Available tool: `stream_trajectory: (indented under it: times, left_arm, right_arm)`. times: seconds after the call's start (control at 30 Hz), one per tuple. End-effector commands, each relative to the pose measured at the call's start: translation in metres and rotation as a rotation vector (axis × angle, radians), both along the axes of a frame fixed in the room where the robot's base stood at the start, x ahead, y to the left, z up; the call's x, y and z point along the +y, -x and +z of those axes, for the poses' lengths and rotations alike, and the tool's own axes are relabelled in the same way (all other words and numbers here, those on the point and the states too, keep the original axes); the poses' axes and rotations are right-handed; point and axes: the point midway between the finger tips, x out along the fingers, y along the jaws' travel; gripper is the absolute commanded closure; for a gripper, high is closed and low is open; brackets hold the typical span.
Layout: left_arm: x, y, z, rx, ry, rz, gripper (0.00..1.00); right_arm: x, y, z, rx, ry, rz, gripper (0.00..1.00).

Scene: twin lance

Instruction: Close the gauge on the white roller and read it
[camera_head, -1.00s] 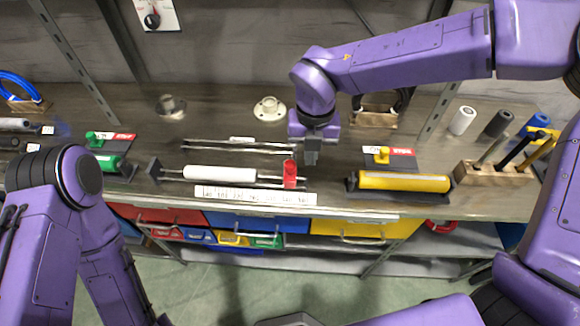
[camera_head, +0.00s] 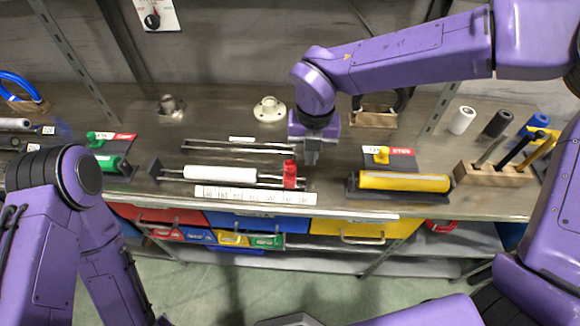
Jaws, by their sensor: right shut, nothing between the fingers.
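The white roller (camera_head: 220,173) lies level across the gauge's rails on the bench. A dark end block (camera_head: 154,170) stands beyond its left end. The red slider (camera_head: 290,173) stands on the rails at the right, with a gap between it and the roller. A white marked scale strip (camera_head: 255,195) runs along the front; its figures are too small to read. My right gripper (camera_head: 311,158) points down just right of the red slider, shut and empty; I cannot tell whether it touches the slider. My left arm shows at the left, but its gripper is out of view.
A yellow roller (camera_head: 404,181) lies in a dark cradle to the right. A wooden holder (camera_head: 495,174) with tools stands at the bench's right end. A green roller (camera_head: 110,162) lies to the left. A round metal flange (camera_head: 269,109) sits behind the gauge.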

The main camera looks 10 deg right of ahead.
Motion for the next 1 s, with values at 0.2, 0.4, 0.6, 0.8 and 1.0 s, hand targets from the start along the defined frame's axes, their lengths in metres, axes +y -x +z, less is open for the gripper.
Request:
stream_trajectory:
  times: [0.2, 0.4, 0.6, 0.8, 1.0]
  left_arm:
    - [0.000, 0.000, 0.000, 0.000, 0.000, 0.000, 0.57]
    - [0.000, 0.000, -0.005, 0.000, 0.000, 0.000, 0.57]
    - [0.000, 0.000, -0.013, 0.000, 0.000, 0.000, 0.57]
    - [0.000, 0.000, -0.020, 0.000, 0.000, 0.000, 0.57]
    - [0.000, 0.000, -0.026, 0.000, 0.000, 0.000, 0.57]
  right_arm:
    - [0.000, 0.000, 0.000, 0.000, 0.000, 0.000, 1.00]
    - [0.000, 0.000, -0.006, 0.000, 0.000, 0.000, 1.00]
    - [0.000, 0.000, -0.017, 0.001, 0.000, -0.001, 1.00]
    - [0.000, 0.000, -0.026, 0.001, 0.000, 0.000, 1.00]
    - [0.000, 0.000, -0.036, 0.001, 0.000, 0.000, 1.00]
